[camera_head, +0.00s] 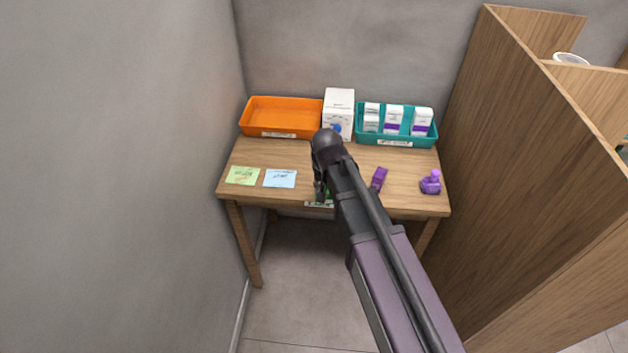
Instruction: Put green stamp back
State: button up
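A small patch of green (328,194), probably the green stamp, shows at the front edge of the wooden table (300,155), mostly hidden behind my arm. My gripper (320,191) points down right beside it, at its left. The fingers are small and dark here, so I cannot tell whether they are open or closed on it. A white label (314,204) is on the table's front edge just below the gripper. A purple stamp-like block (379,178) stands to the right of my arm, and a purple rounded object (430,184) is near the right edge.
At the back are an empty orange tray (283,103), a white box (339,103) and a teal tray (433,140) holding several white boxes. Green (243,175) and blue (280,178) notes lie at left. A wooden partition (500,160) stands at right, a grey wall at left.

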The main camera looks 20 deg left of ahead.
jog(key=shift+s+d+f+m, duration=0.15)
jog(key=shift+s+f+m, duration=0.35)
jog(key=shift+m, duration=0.4)
jog(key=shift+r, duration=0.1)
jog(key=w+a, duration=0.2)
jog(key=w, duration=0.2)
jog(key=w+a+f+b, duration=0.1)
jog(key=w+a, duration=0.1)
jog(key=w, duration=0.2)
jog(key=w+a, duration=0.3)
jog(key=w, duration=0.2)
jog(key=shift+f+b, duration=0.15)
jog(key=shift+b, duration=0.25)
jog(key=shift+w+a, duration=0.2)
jog(key=shift+w, duration=0.15)
jog(key=shift+w+a+f, duration=0.15)
jog(key=shift+w+f, duration=0.1)
jog(key=shift+w, duration=0.05)
jog(key=shift+s+f+b, duration=0.15)
jog(key=shift+f+b, duration=1.45)
jog(key=shift+b, duration=0.25)
jog(key=shift+f, duration=0.2)
